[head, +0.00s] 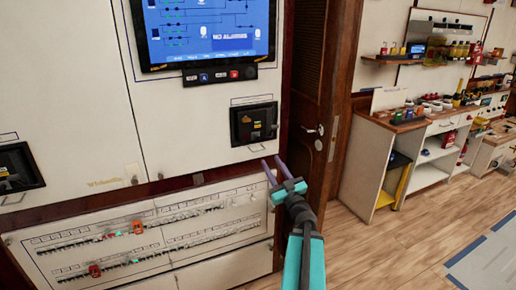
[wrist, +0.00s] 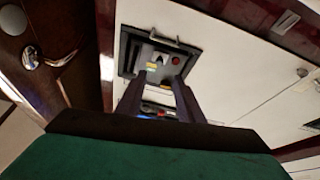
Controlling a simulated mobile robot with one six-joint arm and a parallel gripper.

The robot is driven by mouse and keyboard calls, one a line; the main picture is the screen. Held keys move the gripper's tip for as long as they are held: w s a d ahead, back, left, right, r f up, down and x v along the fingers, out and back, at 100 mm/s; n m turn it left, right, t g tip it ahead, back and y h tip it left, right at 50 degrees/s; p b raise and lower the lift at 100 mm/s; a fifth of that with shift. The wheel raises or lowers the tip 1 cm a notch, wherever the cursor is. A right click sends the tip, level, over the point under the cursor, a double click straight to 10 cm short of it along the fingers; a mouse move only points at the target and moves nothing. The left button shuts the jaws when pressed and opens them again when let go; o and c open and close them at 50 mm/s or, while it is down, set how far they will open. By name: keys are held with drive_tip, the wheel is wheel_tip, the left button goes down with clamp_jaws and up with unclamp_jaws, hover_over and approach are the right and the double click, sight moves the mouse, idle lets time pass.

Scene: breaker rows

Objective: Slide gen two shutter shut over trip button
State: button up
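A black framed box (head: 254,123) is set in the white cabinet front, with a small wire handle below it. A second black box (head: 18,167) is at the far left. I cannot read which one is gen two. In the wrist view the near box (wrist: 150,58) shows a red round button (wrist: 175,60) uncovered, small yellow and blue marks, and a wire handle (wrist: 152,41). I cannot make out the shutter clearly. My gripper (head: 271,160) is in front of and below the near box. Its two fingers (wrist: 159,82) are apart with nothing held between them.
A screen (head: 208,32) with a button strip hangs above the box. A lower panel (head: 145,235) carries rows of breakers with red and orange pieces. A brown door (head: 310,110) stands right of the cabinet. Shelves and benches (head: 420,140) are farther right, with open wooden floor between.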

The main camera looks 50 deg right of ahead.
sight(258, 139)
drive_tip(key=shift+p+x, duration=0.45)
drive_tip(key=shift+x, duration=5.6)
drive_tip(key=shift+r, duration=0.1)
